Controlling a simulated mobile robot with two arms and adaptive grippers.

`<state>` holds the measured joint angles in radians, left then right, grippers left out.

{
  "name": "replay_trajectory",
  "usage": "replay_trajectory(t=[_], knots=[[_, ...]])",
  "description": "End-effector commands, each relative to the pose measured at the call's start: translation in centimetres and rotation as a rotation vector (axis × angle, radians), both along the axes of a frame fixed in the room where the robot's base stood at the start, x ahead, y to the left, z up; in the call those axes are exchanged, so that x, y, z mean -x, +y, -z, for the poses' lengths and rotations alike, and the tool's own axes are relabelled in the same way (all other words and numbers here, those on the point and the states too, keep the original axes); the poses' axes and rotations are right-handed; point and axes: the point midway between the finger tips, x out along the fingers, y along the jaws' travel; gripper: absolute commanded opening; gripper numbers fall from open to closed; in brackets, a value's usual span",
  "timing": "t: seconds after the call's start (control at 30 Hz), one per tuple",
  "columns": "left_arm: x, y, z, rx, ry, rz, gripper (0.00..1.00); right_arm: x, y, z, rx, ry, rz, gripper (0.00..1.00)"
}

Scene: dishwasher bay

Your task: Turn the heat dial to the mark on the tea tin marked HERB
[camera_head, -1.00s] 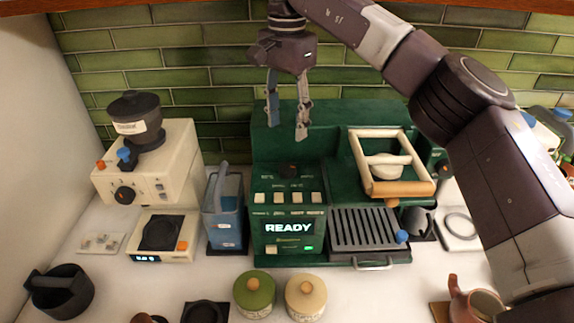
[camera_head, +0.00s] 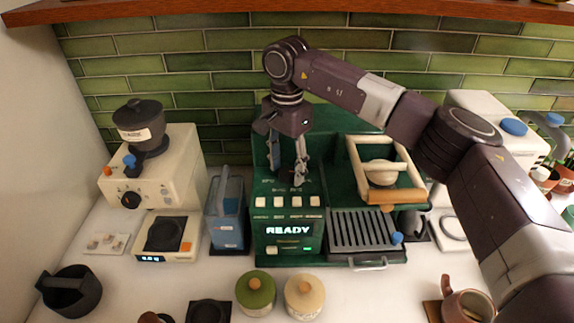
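My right gripper (camera_head: 288,172) hangs fingers-down in front of the green machine (camera_head: 340,130), over the top of its button panel. Its two fingers are apart, with nothing clearly seen between them. The dark heat dial, at the top of this panel, is hard to make out now between and behind the fingertips; I cannot tell if they touch it. Two lidded tins stand at the front: a green one (camera_head: 255,291) and a cream one (camera_head: 304,295). Their labels are too small to read, so I cannot tell which is HERB. My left gripper is not in view.
A READY display (camera_head: 288,231) glows below several cream buttons. A blue container (camera_head: 226,215) stands left of the machine, beside a scale (camera_head: 165,238) and a cream grinder (camera_head: 170,165). A drip grille (camera_head: 362,230) is at right. A pink jug (camera_head: 466,305) stands front right.

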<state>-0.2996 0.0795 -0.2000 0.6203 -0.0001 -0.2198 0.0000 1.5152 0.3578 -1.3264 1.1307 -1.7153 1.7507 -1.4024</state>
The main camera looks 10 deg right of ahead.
Motion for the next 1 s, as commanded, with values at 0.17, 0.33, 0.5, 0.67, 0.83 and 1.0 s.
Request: replay_trajectory(t=[0.17,0.33,0.5,0.67,0.83,1.0], knots=[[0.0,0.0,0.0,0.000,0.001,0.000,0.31,0.0,0.0,0.0,0.000,0.000,0.000,0.28],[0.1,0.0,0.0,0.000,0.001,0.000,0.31,0.0,0.0,0.0,0.000,0.000,0.000,0.10],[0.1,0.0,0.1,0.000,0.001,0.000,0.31,0.0,0.0,0.0,0.000,0.000,0.003,0.05],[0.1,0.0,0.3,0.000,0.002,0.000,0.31,0.0,0.0,0.0,0.000,0.000,0.033,0.05],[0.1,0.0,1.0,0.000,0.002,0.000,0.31,0.0,0.0,0.1,0.001,0.000,0.112,0.05],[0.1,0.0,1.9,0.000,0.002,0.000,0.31,0.0,0.0,0.1,0.002,-0.001,0.243,0.05]])
